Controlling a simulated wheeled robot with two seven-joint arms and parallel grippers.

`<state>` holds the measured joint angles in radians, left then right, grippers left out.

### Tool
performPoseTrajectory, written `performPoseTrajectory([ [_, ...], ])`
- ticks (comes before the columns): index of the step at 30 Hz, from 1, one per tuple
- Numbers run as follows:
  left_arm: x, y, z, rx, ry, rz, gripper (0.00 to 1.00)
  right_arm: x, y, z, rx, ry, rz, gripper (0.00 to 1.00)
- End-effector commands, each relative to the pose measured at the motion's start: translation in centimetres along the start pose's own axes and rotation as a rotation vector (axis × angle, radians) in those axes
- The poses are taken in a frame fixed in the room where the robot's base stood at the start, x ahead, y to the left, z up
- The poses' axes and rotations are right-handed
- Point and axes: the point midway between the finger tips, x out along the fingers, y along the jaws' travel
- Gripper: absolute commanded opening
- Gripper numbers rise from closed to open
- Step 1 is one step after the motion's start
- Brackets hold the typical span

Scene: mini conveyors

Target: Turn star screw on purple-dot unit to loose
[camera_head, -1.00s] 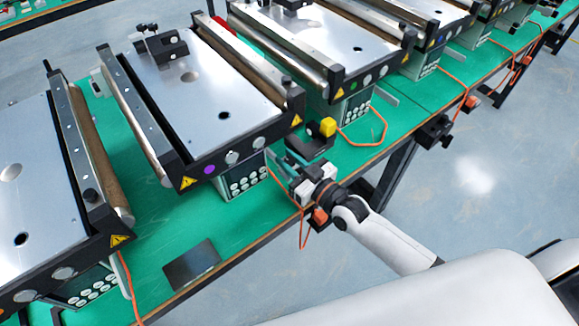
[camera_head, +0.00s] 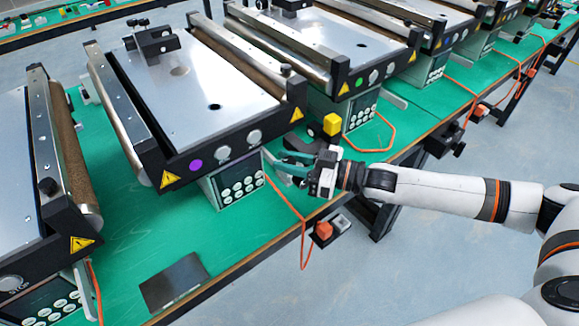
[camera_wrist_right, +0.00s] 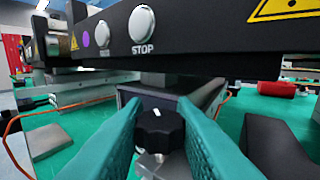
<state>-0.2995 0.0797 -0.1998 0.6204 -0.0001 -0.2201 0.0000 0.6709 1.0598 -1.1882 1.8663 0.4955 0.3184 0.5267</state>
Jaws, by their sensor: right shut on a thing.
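The purple-dot unit (camera_head: 205,88) is a small conveyor with a bright metal top and a black front rail, and its purple dot (camera_head: 196,165) shows at the rail's left. The dot also shows in the right wrist view (camera_wrist_right: 85,39). My right gripper (camera_head: 272,161) is at the right end of this unit's front, below the rail. In the right wrist view its teal fingers are shut on the black star screw (camera_wrist_right: 160,131), one on each side; a white mark shows on the knob's top. The knob is hidden in the head view. My left gripper is not in view.
The STOP button (camera_wrist_right: 142,24) and rail sit just above my fingers. A keypad box (camera_head: 236,186) stands left of the gripper. An orange cable (camera_head: 303,222) hangs over the table edge. A dark plate (camera_head: 173,283) lies on the green tabletop.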

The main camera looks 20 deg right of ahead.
Motion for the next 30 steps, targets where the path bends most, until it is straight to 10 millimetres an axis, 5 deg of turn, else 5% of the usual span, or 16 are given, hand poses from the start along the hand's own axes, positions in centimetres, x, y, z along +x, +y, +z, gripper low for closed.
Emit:
performPoseTrajectory([
  [21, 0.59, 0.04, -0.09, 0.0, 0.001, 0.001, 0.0, 0.07, -0.04, 0.25, -0.001, -0.006, 0.041, 0.01],
  [22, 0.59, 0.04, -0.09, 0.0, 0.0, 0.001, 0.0, 0.07, -0.04, 0.25, -0.001, -0.006, 0.041, 0.29],
  [24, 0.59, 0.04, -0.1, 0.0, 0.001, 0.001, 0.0, 0.07, -0.04, 0.24, -0.001, -0.006, 0.041, 0.4],
  [30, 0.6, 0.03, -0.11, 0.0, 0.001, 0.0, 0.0, 0.06, -0.01, 0.15, -0.001, -0.004, 0.041, 0.46],
])
